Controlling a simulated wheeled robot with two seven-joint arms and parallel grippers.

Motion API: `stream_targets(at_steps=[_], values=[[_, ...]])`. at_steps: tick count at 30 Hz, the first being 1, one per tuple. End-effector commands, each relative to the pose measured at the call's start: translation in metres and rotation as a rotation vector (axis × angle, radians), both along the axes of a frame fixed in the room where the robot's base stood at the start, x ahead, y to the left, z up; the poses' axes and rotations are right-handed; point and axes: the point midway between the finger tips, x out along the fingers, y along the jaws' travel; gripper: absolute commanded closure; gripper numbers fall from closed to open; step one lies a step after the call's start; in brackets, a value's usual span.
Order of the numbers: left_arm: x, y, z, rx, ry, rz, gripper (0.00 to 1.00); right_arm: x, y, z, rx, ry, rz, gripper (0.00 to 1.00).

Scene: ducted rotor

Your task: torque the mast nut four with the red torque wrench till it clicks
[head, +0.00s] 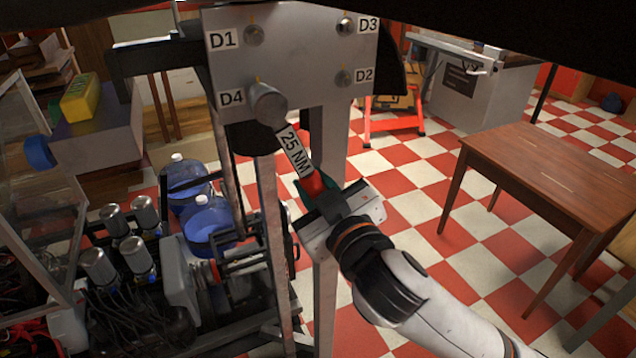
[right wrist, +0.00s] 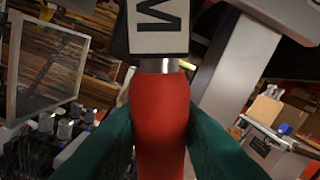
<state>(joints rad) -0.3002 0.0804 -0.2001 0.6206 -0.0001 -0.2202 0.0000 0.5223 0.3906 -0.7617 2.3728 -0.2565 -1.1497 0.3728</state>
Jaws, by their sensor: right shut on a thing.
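A grey plate (head: 300,50) on a mast carries nuts labelled D1, D3, D2 and D4. The red torque wrench (head: 294,150) has a shaft marked 25 NM, and its round head (head: 267,101) covers the D4 position, hiding that nut. The wrench slants from D4 down to the right. My right gripper (head: 318,190) is shut on its red handle. In the right wrist view the red handle (right wrist: 160,120) stands between the green fingers. The D1 nut (head: 253,35), D3 nut (head: 345,26) and D2 nut (head: 343,78) are bare. My left gripper is not in view.
A wooden table (head: 545,165) stands at the right on a red and white checkered floor. Blue water jugs (head: 207,222) and metal cylinders (head: 128,240) crowd the lower left. A red trestle (head: 393,128) stands behind the mast.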

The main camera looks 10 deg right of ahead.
Motion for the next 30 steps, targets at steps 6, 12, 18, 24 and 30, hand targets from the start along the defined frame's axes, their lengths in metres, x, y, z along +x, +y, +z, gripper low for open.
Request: stream_targets(at_steps=[6, 12, 18, 24, 30], values=[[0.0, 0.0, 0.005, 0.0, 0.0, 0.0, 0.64, 0.001, -0.004, 0.003, -0.02, -0.009, 0.0, 1.0], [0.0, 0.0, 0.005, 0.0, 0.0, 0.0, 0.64, 0.0, -0.004, 0.003, -0.02, -0.009, 0.001, 1.0], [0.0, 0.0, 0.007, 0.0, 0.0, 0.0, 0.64, -0.012, -0.008, 0.003, -0.02, -0.008, 0.002, 1.0], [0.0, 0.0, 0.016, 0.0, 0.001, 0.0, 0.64, -0.027, -0.013, 0.005, -0.023, -0.006, 0.001, 1.0], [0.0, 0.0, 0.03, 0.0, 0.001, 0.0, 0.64, -0.041, -0.018, 0.005, -0.023, -0.007, 0.0, 1.0]])
